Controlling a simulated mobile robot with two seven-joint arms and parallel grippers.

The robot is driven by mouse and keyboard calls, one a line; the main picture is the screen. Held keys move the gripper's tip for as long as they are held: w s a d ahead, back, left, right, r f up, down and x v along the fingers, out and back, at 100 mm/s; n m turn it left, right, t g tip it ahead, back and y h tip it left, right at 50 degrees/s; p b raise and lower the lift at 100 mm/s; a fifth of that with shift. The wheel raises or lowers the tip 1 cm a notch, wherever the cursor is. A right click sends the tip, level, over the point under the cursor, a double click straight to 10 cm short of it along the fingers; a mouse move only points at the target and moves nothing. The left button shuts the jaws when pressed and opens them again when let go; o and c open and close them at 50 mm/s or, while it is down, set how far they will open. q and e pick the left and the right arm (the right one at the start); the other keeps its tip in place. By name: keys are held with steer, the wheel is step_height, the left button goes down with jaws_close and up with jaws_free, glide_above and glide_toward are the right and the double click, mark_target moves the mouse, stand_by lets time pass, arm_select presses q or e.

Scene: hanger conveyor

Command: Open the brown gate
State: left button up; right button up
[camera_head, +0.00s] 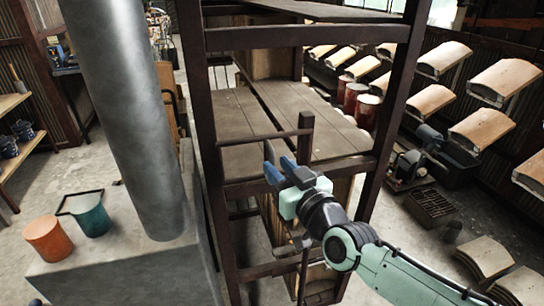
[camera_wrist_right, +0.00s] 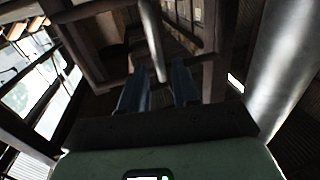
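The brown gate (camera_head: 262,138) appears as a dark brown bar with a short upright post at its right end, across the front of the brown rack frame. My right gripper (camera_head: 279,160) is in front of and just below this bar, with its blue fingers pointing up and left. In the right wrist view the fingers (camera_wrist_right: 159,82) are apart. A grey rod (camera_wrist_right: 152,35) runs down to the gap between them; I cannot tell whether they touch it. The gate's lower part is partly hidden by my right arm. My left gripper is not in view.
A grey column (camera_head: 125,110) stands on a concrete block at left, beside an orange cup (camera_head: 48,240) and a teal cup (camera_head: 90,215). The rack's wooden shelf (camera_head: 320,122) lies behind the gate. Curved wooden pieces (camera_head: 506,78) hang at right.

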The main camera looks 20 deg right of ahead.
mark_target(273, 162)
steer(key=shift+p+x, duration=0.35)
steer(key=shift+x, duration=1.5)
jaws_close()
steer(key=shift+s, duration=0.1)
